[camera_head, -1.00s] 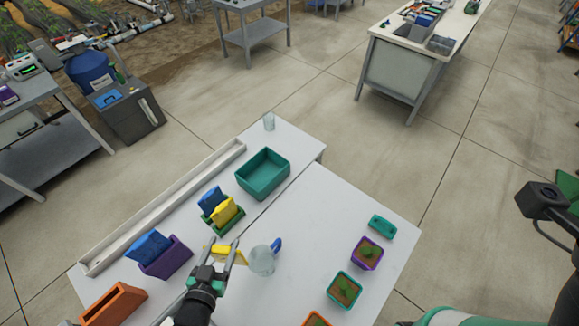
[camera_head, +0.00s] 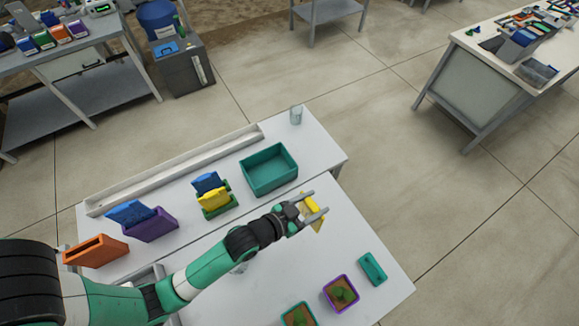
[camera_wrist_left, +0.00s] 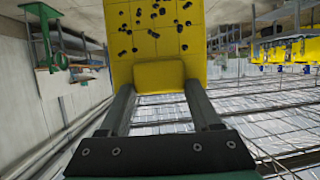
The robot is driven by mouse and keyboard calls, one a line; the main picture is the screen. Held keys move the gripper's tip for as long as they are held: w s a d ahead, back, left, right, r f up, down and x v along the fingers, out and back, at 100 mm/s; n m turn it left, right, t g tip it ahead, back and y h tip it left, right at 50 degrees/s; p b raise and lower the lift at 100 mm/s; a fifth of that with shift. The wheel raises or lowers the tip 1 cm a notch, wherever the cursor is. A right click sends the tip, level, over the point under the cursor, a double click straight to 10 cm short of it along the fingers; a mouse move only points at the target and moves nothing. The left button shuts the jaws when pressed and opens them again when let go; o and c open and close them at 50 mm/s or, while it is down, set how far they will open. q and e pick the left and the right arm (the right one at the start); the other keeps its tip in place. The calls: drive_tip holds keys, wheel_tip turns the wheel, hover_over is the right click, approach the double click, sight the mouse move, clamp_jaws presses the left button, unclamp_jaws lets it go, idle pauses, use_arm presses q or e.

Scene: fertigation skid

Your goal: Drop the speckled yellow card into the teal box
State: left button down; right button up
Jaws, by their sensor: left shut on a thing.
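The speckled yellow card (camera_wrist_left: 155,35) shows black dots in the left wrist view. My left gripper (camera_wrist_left: 160,95) is shut on the card's yellow grip block (camera_wrist_left: 158,74). In the head view, my left gripper (camera_head: 312,205) holds the card (camera_head: 318,224) above the table, to the right of and nearer than the teal box (camera_head: 268,168). The teal box is open-topped and looks empty. It stands toward the back of the table, apart from the gripper. My right gripper is not in view.
A green holder (camera_head: 220,209) with yellow and blue cards, a purple holder (camera_head: 150,228) with a blue card and an orange holder (camera_head: 97,251) stand left of the teal box. A clear glass (camera_head: 296,115) stands behind it. Potted seedlings (camera_head: 341,293) and a teal block (camera_head: 372,268) are at front right.

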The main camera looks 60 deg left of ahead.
use_arm(q)
drive_tip(key=shift+s+a+f+n+y, duration=0.2)
drive_tip(key=shift+a+f, duration=0.1)
drive_tip(key=shift+f, duration=0.3)
drive_tip(key=shift+s+a+f+n+y, duration=0.1)
drive_tip(key=shift+a+f+y, duration=0.15)
drive_tip(key=shift+f, duration=0.35)
drive_tip(key=shift+w+a+f+n+y, duration=0.15)
drive_tip(key=shift+w+a+f, duration=0.05)
drive_tip(key=shift+a, duration=0.25)
drive_tip(key=shift+w+a+f+n+y, duration=0.1)
drive_tip(key=shift+w+a+f+n, duration=0.05)
drive_tip(key=shift+a, duration=0.25)
drive_tip(key=w+a+r+n+g+y+p, duration=0.1)
drive_tip(key=a+r+n+g+y+p, duration=0.2)
drive_tip(key=a, duration=1.1)
drive_tip(key=a+r+n+y, duration=0.1)
drive_tip(key=a+n+y, duration=0.3)
drive_tip(key=a, duration=1)
wheel_tip(320, 180, down, 13)
drive_tip(key=b, duration=1)
drive_tip(key=shift+d+b, duration=0.3)
drive_tip(key=shift+b, duration=0.05)
drive_tip(key=shift+r, duration=0.1)
unclamp_jaws()
